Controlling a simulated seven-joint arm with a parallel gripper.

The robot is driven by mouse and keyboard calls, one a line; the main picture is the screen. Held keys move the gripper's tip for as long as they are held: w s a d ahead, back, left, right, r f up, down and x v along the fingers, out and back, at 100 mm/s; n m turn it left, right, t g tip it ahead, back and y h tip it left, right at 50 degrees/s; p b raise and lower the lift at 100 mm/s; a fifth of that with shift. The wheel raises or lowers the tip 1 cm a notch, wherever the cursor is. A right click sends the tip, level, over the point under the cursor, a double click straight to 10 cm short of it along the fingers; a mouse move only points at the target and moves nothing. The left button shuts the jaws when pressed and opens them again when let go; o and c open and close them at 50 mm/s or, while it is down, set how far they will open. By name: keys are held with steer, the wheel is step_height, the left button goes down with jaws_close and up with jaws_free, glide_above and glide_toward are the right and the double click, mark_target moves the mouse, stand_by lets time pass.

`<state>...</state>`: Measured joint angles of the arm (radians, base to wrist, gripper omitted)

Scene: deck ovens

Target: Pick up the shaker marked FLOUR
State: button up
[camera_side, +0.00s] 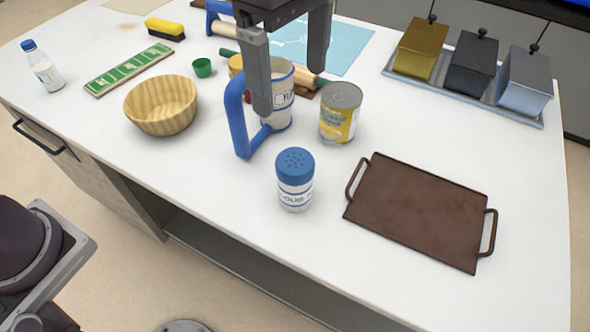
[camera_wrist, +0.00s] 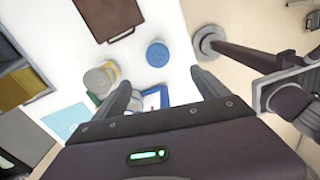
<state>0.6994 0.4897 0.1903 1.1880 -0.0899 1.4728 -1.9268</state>
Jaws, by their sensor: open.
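A white shaker with a blue perforated lid (camera_side: 295,180) stands upright on the white counter in the side view. Its label faces the camera only partly; the visible letters look like the end of FLOUR. Its round blue lid shows from above in the wrist view (camera_wrist: 158,53). My gripper (camera_side: 290,92) is open and empty, above and behind the shaker in the side view, apart from it. In the wrist view the lid lies beyond the gap between my fingers (camera_wrist: 163,88).
A white mug with a blue handle (camera_side: 239,125) stands below my gripper, partly hidden by a finger. A can (camera_side: 340,112) is right of it. A brown tray (camera_side: 420,210) lies right of the shaker, a wooden bowl (camera_side: 161,106) left. Counter in front of the shaker is clear.

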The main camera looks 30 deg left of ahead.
mark_target(294, 185)
steer(key=f, duration=2.4)
steer(key=shift+w+f, duration=0.25)
steer(key=c, duration=1.7)
